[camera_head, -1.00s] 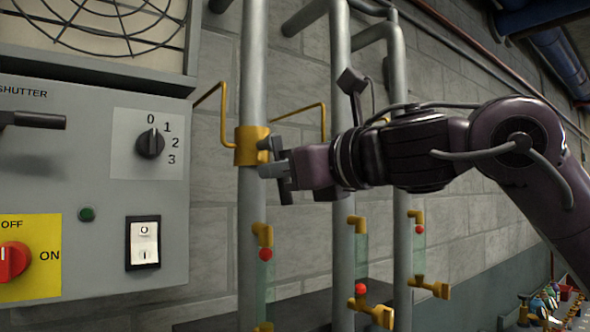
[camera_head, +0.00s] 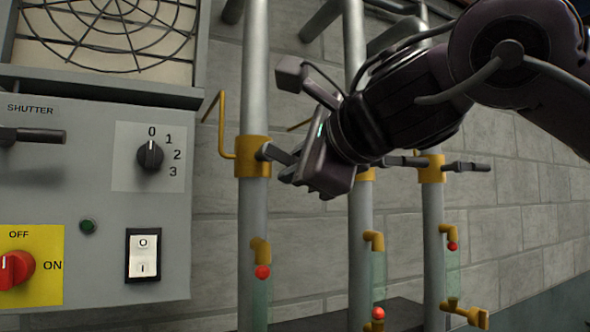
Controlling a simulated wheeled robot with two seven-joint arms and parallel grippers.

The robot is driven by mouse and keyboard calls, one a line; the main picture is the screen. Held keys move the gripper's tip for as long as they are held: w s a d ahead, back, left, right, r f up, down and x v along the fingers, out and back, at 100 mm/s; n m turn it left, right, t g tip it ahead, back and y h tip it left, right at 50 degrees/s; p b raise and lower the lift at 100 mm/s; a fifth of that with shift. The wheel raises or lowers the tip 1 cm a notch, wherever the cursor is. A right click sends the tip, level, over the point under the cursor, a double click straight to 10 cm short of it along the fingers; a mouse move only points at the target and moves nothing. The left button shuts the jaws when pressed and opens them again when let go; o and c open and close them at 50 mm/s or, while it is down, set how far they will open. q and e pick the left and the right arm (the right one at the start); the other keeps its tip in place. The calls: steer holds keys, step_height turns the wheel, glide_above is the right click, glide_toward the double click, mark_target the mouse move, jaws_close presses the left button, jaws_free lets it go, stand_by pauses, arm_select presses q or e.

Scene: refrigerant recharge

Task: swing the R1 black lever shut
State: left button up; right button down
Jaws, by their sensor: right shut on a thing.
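The leftmost grey pipe carries a yellow valve body (camera_head: 252,157), and a short black lever (camera_head: 275,153) sticks out from it to the right. No R1 label is readable, so I take this lever as the R1 one. My right gripper (camera_head: 302,168) comes in from the upper right and is shut on the lever's outer part, just right of the valve. The fingers hide the lever's far end. My left gripper is not in view.
Two more pipes stand to the right with yellow valves (camera_head: 431,168) and dark levers (camera_head: 466,166) pointing right. Sight glasses with red balls (camera_head: 263,272) sit below. A grey control panel (camera_head: 95,190) with knobs and switches fills the left. A brick wall is behind.

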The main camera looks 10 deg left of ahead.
steer(key=n, duration=0.1)
steer(key=r+n, duration=0.1)
steer(key=shift+d+n+h, duration=0.1)
steer(key=shift+n+h, duration=0.2)
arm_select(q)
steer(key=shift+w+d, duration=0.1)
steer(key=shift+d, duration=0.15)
arm_select(e)
steer(key=shift+r+n+t+h, duration=0.3)
steer(key=shift+n+t, duration=0.1)
steer(key=shift+n, duration=0.2)
steer(key=shift+w, duration=0.1)
steer(key=c, duration=1.4)
jaws_free()
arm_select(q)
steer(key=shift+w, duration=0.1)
